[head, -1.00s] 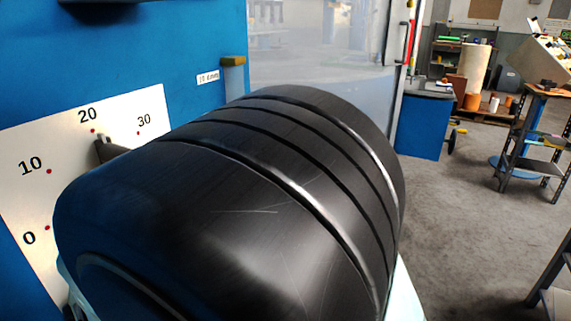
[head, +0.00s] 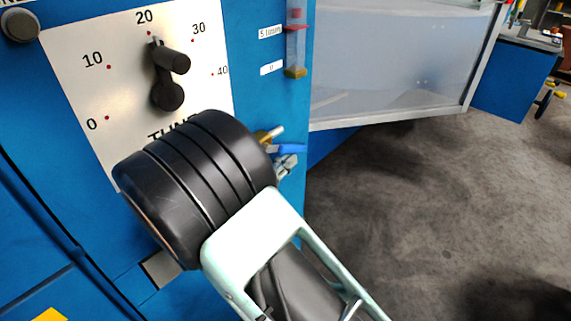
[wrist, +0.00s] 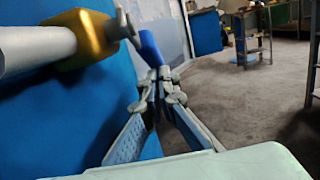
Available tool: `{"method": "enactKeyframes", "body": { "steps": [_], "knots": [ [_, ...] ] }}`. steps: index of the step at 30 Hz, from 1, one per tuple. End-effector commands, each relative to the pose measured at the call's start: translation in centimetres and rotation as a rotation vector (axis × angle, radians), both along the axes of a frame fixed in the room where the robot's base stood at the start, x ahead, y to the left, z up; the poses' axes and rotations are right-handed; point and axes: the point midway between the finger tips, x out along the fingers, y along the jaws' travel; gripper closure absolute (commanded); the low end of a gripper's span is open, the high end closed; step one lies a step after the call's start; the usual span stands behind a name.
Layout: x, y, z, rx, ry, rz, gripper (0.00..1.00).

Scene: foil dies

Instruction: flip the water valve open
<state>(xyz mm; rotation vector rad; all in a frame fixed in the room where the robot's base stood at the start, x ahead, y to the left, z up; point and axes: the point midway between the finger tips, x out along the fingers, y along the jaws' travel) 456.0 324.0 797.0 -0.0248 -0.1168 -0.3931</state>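The water valve has a brass body (head: 263,137) on the side of the blue cabinet, with a pale pipe end and a blue lever (head: 291,149) pointing right in the head view. In the wrist view the brass body (wrist: 88,38) is at upper left and the blue lever (wrist: 150,48) is just beyond the fingertips. My gripper (head: 285,165) is just below the lever in the head view. In the wrist view its fingers (wrist: 159,80) are closed together at the tips. Whether the tips touch the lever is unclear.
The blue cabinet carries a white dial plate (head: 85,65) with a black knob (head: 168,95) close to my arm. A sight tube (head: 296,45) is above the valve. A clear-panelled guard (head: 390,60) stands to the right. The grey floor (head: 400,200) at right is open.

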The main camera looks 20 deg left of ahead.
Motion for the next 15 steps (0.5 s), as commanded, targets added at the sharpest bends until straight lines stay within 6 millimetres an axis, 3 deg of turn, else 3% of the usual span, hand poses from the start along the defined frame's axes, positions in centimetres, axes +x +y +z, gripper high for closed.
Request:
{"method": "enactKeyframes", "body": {
  "steps": [15],
  "knots": [
    [1.9,-0.7,2.4,-0.016,-0.041,0.001,1.00]
  ]
}}
